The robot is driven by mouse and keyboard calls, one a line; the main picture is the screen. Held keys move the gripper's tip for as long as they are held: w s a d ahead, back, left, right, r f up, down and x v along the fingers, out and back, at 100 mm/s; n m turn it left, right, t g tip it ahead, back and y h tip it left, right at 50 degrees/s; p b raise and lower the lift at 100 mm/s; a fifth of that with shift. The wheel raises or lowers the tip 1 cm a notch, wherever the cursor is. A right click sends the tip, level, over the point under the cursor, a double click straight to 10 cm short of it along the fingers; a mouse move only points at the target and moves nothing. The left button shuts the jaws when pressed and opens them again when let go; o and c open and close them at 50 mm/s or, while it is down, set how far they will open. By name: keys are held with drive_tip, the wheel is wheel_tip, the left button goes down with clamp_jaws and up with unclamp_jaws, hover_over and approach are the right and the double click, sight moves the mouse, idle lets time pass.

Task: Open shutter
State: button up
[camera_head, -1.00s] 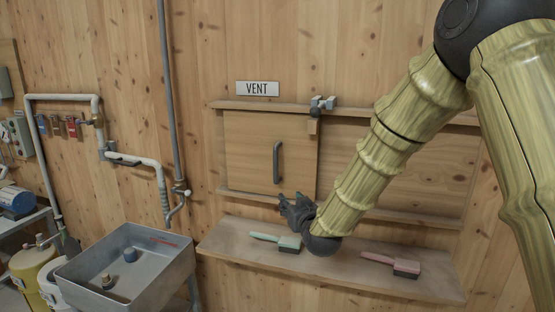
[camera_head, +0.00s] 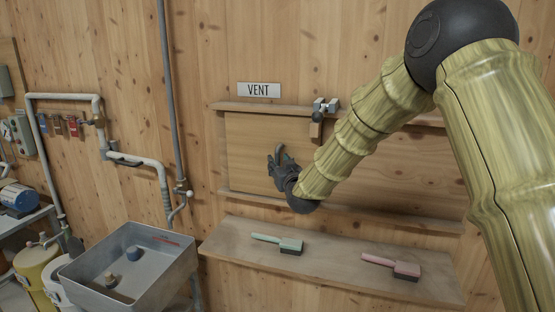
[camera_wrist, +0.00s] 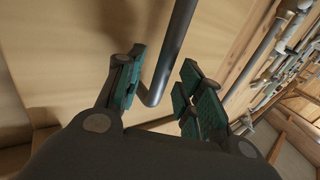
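The shutter (camera_head: 247,150) is a wooden sliding panel below the VENT sign, set between an upper and a lower rail. Its dark vertical handle (camera_head: 278,153) is partly hidden behind my gripper (camera_head: 279,161) in the head view. In the wrist view the grey handle (camera_wrist: 172,55) runs down between the two green-padded fingers of my gripper (camera_wrist: 165,95). The fingers are open and stand apart on either side of the handle's lower end. The handle looks close to the left finger; I cannot tell if they touch.
A latch (camera_head: 319,110) sits on the upper rail right of the shutter. A shelf (camera_head: 340,262) below holds a green brush (camera_head: 280,242) and a pink brush (camera_head: 393,265). A metal sink (camera_head: 130,265) and pipes (camera_head: 140,162) are at left.

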drive_tip(key=shift+x, duration=0.95)
drive_tip(key=shift+c, duration=0.3)
clamp_jaws()
